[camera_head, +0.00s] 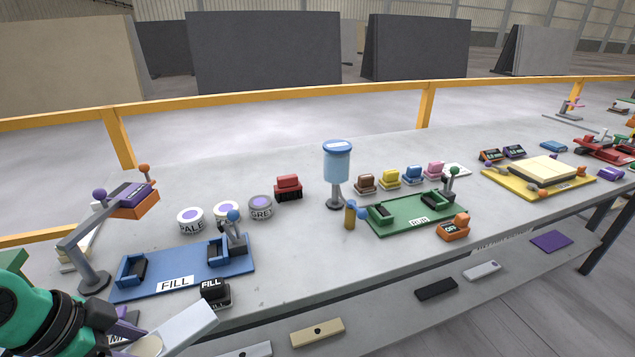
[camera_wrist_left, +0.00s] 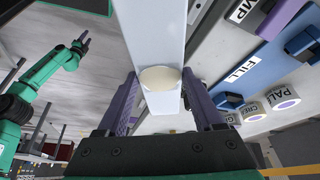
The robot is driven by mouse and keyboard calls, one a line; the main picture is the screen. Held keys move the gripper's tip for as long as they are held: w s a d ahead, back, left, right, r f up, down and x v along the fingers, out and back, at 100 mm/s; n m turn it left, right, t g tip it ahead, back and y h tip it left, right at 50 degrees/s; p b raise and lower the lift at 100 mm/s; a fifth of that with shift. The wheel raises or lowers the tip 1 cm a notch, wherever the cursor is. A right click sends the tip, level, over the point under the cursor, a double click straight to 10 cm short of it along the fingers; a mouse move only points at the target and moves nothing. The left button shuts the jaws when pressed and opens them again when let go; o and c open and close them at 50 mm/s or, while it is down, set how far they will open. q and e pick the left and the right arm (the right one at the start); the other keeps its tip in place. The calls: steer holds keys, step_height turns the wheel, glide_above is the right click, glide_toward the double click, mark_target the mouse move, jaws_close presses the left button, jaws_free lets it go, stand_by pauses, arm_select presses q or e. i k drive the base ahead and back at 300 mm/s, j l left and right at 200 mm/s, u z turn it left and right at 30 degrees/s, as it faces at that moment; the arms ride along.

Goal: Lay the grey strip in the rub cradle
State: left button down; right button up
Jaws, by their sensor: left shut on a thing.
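My left gripper (camera_head: 128,336) is at the bottom left of the head view, shut on a pale grey strip (camera_head: 186,328). The strip (camera_wrist_left: 150,25) runs up between the purple fingers in the left wrist view, with a round cream patch (camera_wrist_left: 160,78) on its face. The strip is held off the table at the front edge, near the blue FILL board. The rub cradle, a green board labelled RUB (camera_head: 390,226), stands right of centre with no strip visible in it. My right gripper (camera_wrist_left: 82,42) shows small at the left of the wrist view; its jaws are unclear.
The blue FILL board (camera_head: 215,272) has a black FILL block (camera_head: 214,293) before it. A blue dispenser (camera_head: 337,165) stands between the boards. An orange block (camera_head: 453,228) sits in front of the RUB board. A lower shelf holds several strips, including a black one (camera_head: 437,289).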

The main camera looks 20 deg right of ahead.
mark_target(409, 206)
steer(key=z, duration=0.45)
steer(key=j+z, duration=0.1)
steer(key=z, duration=0.35)
steer(key=j+z, duration=0.1)
steer(key=z, duration=0.8)
